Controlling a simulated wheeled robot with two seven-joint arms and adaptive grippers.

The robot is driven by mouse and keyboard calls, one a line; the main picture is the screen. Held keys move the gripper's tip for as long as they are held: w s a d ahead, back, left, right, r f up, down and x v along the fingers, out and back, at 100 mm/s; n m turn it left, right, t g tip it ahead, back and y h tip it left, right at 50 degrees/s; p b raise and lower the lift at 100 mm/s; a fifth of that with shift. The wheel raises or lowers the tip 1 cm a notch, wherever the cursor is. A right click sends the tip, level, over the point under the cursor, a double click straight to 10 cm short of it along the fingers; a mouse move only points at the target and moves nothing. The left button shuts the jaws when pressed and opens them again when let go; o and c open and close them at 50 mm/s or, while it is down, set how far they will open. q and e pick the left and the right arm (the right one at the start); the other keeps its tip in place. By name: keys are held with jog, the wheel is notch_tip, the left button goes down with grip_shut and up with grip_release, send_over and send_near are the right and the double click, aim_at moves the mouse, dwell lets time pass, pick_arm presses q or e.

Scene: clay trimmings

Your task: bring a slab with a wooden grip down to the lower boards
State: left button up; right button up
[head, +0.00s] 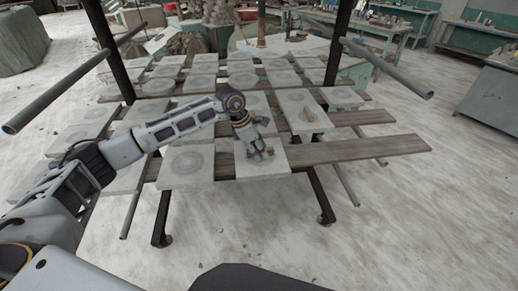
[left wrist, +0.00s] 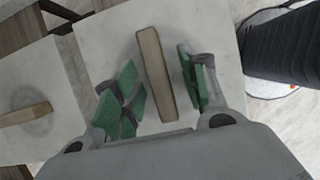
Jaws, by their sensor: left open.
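A pale square slab (head: 245,171) lies on the front board (head: 370,149) of the rack, near the board's right half. My left gripper (head: 259,153) is directly over it, pointing down. In the left wrist view, this slab (left wrist: 105,40) carries a wooden grip (left wrist: 154,72), a straight light bar. The open green fingers of my left gripper (left wrist: 161,88) stand on either side of the grip, with gaps to it. A second slab (head: 292,99) with a wooden grip (head: 306,115) lies farther back to the right; a second grip (left wrist: 25,114) also shows in the left wrist view. My right gripper is out of view.
Several slabs with round marks, such as one (head: 187,163) left of the gripper, cover the boards. The right ends of the front boards are bare. Dark posts (head: 338,45) and grey tubes (head: 388,70) flank the rack. Open floor (head: 450,190) lies to the right.

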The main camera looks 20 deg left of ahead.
pick_arm(q)
jog(key=v, duration=1.2)
jog(key=shift+r, duration=0.1)
dwell(0.6)
